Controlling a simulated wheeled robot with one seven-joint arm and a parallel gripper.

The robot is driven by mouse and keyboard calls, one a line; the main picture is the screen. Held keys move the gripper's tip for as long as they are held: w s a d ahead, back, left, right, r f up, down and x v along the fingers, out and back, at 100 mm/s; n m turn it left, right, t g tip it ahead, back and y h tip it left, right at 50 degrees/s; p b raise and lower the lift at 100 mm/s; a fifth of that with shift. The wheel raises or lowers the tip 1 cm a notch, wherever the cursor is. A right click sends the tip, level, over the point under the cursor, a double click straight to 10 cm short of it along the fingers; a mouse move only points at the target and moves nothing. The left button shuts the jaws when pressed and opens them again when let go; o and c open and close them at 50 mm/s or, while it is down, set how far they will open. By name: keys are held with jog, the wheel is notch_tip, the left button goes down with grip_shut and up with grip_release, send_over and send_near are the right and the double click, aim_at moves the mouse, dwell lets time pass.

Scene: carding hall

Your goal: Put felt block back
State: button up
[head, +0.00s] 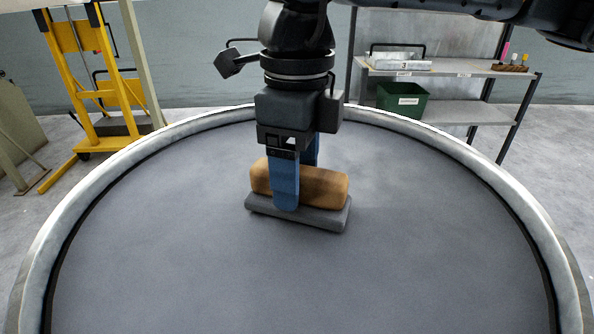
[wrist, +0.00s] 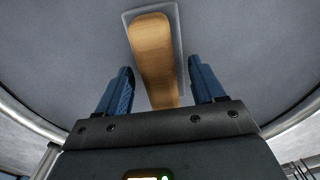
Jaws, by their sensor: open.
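The felt block appears to be the tan-brown block with a grey base, standing on the grey surface of a round table; its brown upper part (head: 325,187) lies lengthwise over the flat grey base (head: 320,215). My gripper (head: 298,190) points down over the block, with its blue fingers on either side of the brown part. In the wrist view the brown part (wrist: 154,55) and grey base (wrist: 180,50) lie between and beyond the open fingers (wrist: 160,85). A gap shows on each side of the brown part there. The far finger is partly hidden behind the block.
The round table has a raised pale rim (head: 480,170), and its surface around the block is clear. Behind it at right stands a shelf (head: 455,112) with a green bin (head: 402,100). A yellow lift frame (head: 88,75) stands at back left.

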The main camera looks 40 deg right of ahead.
notch_tip(320, 180, up, 11)
jog(key=shift+r+b, duration=0.15)
jog(key=shift+b, duration=0.25)
